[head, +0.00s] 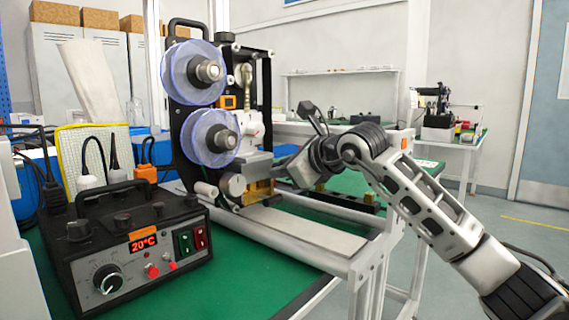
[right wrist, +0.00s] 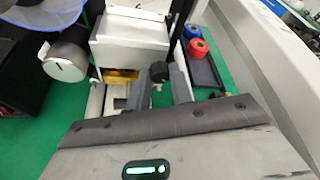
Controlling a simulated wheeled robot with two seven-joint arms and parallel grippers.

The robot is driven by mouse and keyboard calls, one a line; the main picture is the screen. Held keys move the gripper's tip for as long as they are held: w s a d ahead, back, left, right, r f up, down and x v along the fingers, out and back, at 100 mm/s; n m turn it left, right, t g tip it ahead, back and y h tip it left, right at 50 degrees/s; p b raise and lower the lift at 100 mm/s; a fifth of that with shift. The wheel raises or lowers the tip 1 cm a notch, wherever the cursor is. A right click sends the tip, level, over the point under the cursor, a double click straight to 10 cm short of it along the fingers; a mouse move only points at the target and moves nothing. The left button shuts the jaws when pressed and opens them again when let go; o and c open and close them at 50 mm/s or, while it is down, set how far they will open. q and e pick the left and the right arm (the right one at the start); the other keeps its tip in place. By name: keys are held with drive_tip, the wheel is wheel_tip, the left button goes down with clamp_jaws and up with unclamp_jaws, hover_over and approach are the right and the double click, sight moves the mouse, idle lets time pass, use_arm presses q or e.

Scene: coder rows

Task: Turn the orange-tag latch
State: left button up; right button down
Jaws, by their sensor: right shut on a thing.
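The coder machine (head: 255,85) stands on the green bench with two clear-blue reels on its front. A small orange tag (head: 228,102) with a dark centre sits on its face beside the upper reel. My right gripper (head: 282,168) reaches in from the right, at the lower right side of the machine. In the right wrist view its two fingers (right wrist: 160,90) are shut on a black knob (right wrist: 158,71) beside a pale metal block. I cannot tell whether this knob is the orange-tag latch. My left gripper is not in view.
A black control box (head: 125,245) showing 20°C stands at the front left. A white frame (head: 330,250) edges the bench below my right arm. Red and blue spools (right wrist: 195,40) lie beyond the fingers in the wrist view. Open floor lies at the right.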

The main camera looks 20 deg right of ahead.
drive_tip(key=shift+m, duration=0.3)
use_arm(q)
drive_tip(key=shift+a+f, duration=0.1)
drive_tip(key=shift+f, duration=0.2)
use_arm(e)
drive_tip(key=shift+y, duration=0.3)
drive_tip(key=c, duration=1.3)
unclamp_jaws()
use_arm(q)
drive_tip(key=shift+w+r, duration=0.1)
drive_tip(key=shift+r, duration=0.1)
use_arm(e)
drive_tip(key=shift+o, duration=0.2)
